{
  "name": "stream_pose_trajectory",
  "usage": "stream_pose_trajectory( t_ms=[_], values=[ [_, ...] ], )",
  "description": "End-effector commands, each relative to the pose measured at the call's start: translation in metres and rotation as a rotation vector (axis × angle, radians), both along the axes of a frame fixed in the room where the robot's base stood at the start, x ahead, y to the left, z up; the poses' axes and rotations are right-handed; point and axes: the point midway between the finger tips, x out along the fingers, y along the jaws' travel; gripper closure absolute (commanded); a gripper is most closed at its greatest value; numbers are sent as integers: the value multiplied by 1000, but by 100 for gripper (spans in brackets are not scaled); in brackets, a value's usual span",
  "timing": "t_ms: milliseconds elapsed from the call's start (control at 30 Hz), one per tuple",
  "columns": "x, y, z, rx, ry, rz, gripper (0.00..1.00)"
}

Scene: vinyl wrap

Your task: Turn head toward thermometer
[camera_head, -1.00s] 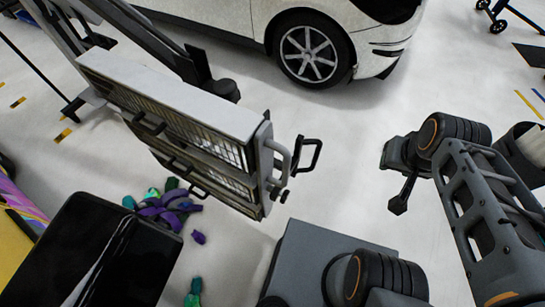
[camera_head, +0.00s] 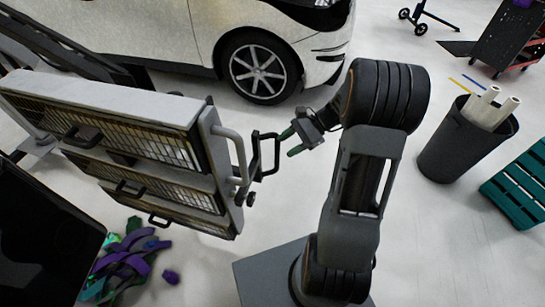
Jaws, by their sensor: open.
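The heater head (camera_head: 110,98) is a grey, box-shaped lamp unit with several grilled panels, at the left of the head view. A black bracket handle (camera_head: 276,155) sticks out from its right end, beside a grey curved bar (camera_head: 238,150). My gripper (camera_head: 290,142) is open, just right of the black handle and very close to it. I cannot tell whether they touch. Its fingers look small and dark with a greenish tint, and I see nothing held between them. I cannot make out a thermometer in this view.
A white car (camera_head: 185,35) stands behind the heater. A dark bin (camera_head: 462,145) with white rolls and a green pallet (camera_head: 520,185) are at the right. Purple and green scraps (camera_head: 125,262) lie on the floor below the heater. A black panel (camera_head: 40,245) fills the lower left.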

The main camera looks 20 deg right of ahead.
Motion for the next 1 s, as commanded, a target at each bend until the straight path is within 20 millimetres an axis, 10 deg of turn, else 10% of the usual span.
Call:
stream_pose_trajectory(
  t_ms=[200, 500, 1000],
  values=[
    [30, -61, -76, 363, 136, -305, 52],
    [40, -103, -115, 587, 174, -478, 52],
    [74, -31, -116, 604, 177, -487, 52]
  ],
)
